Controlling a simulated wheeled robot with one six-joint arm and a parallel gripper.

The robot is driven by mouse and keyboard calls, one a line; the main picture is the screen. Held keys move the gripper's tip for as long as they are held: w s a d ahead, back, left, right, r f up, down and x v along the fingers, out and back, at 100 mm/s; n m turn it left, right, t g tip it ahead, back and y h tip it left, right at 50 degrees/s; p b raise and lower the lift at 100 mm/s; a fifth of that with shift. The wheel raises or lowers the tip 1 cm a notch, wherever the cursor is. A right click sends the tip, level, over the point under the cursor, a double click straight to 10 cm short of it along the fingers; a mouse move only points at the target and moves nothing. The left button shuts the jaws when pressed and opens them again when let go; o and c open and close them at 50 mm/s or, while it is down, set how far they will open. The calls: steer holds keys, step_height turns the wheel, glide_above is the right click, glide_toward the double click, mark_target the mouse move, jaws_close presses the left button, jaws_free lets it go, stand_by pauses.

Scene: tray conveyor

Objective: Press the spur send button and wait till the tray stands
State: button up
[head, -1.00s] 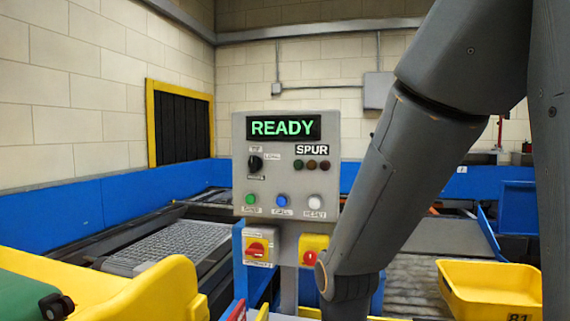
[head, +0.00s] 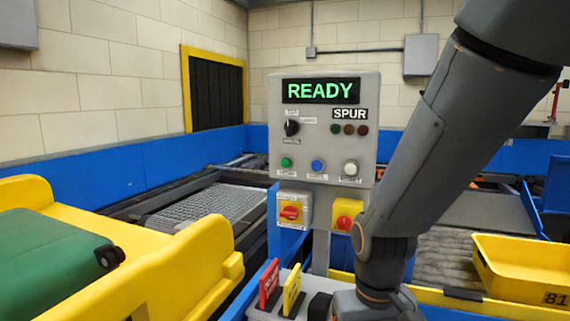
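The grey SPUR control panel (head: 324,132) stands upright at mid-view, its display (head: 320,91) reading READY in green. The green button (head: 286,162) is at the left of its lower row. A blue button (head: 317,166) and a white button (head: 350,168) are beside it; the labels are blurred. A yellow tray (head: 150,285) with a green case (head: 50,265) is at the left front. Another yellow tray (head: 510,284), marked 81, is at the right. My arm comes down right of the panel; my gripper is not seen, and nothing visible touches the buttons.
A red sign (head: 269,285) and a yellow sign (head: 291,290) stand in front. A mesh-topped conveyor (head: 205,204) runs left behind the panel to a dark curtained opening (head: 216,98).

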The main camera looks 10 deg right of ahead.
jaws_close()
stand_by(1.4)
